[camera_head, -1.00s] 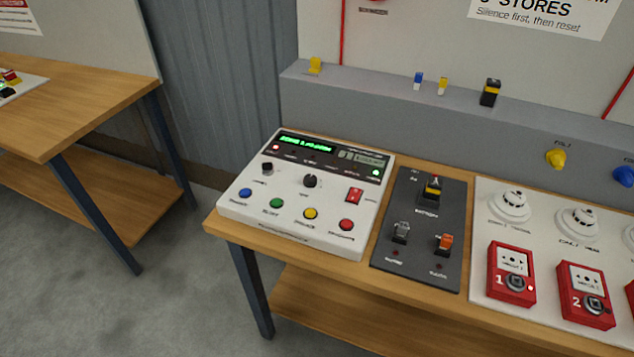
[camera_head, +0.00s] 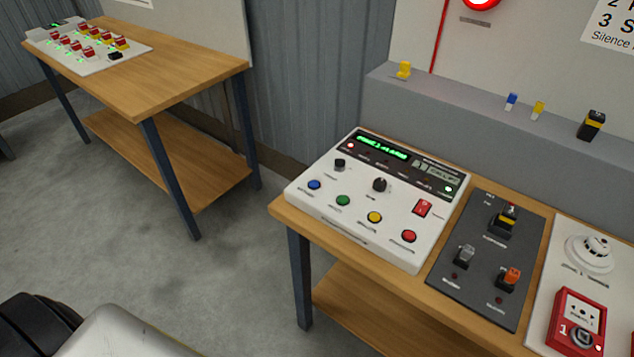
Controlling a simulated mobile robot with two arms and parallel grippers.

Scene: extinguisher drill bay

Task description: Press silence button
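The white control panel (camera_head: 333,205) lies on the near end of the right-hand wooden bench. It has a lit green display (camera_head: 383,147) and a row of blue (camera_head: 314,185), green (camera_head: 343,200), yellow (camera_head: 375,217) and red (camera_head: 409,236) round buttons. A black knob (camera_head: 380,185), a small black control (camera_head: 340,164) and a red rocker switch (camera_head: 422,208) sit above them. The button labels are too small to read, so I cannot tell which is the silence button. Neither gripper shows. Only a dark and light part, probably of my own arm, shows at the lower left.
Beside the panel lies a dark plate (camera_head: 468,288) with several switches. Further right are a smoke detector (camera_head: 589,253) and a red call point (camera_head: 577,322). Another bench (camera_head: 165,85) with a button panel (camera_head: 118,62) stands at the left. Open grey floor (camera_head: 120,215) lies between.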

